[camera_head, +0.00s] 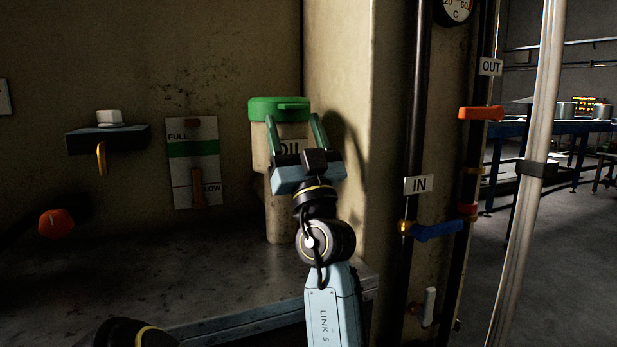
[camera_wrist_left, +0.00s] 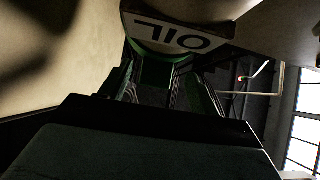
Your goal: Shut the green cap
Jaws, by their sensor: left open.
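The green cap (camera_head: 280,105) sits level on top of a cream oil container (camera_head: 279,215) against the wall. I cannot tell whether it is fully closed. My left gripper (camera_head: 292,118) is open, its two green fingers pointing up at the cap's front, at the height of its lower edge. Nothing shows held between them. Contact with the cap cannot be told. In the left wrist view, the fingers (camera_wrist_left: 160,80) reach toward the cap's green rim (camera_wrist_left: 158,56), with the OIL label (camera_wrist_left: 172,34) upside down beyond. My right gripper is not in view.
A wall pillar (camera_head: 340,60) stands just right of the container. Further right are dark pipes with an orange handle (camera_head: 480,113) and a blue handle (camera_head: 437,231). A level gauge (camera_head: 194,165) and a small shelf (camera_head: 108,139) are on the left wall. The bench top (camera_head: 190,262) is mostly clear.

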